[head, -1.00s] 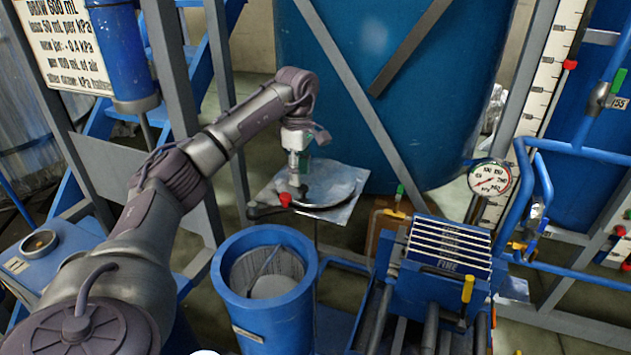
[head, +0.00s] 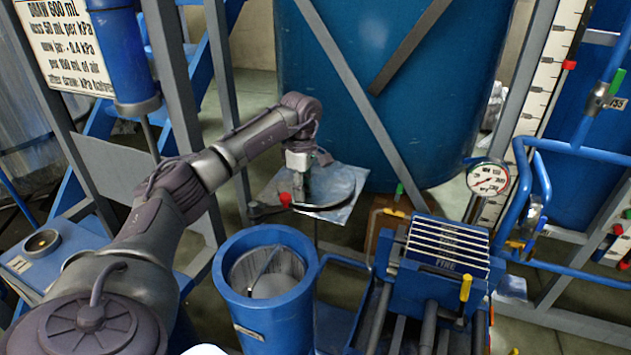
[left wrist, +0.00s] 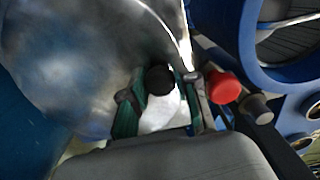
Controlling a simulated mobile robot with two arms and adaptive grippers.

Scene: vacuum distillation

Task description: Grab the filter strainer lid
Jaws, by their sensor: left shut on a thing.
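My arm and gripper hide part of the lid. A red knob (head: 285,199) is beside the gripper, and also shows in the left wrist view (left wrist: 222,87).
The blue housing is open at the top, its pale inside visible. A blue ribbed unit (head: 447,245) and a pressure gauge (head: 488,178) stand to the right. A large blue tank (head: 420,130) and a grey diagonal brace (head: 350,85) rise behind the lid.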

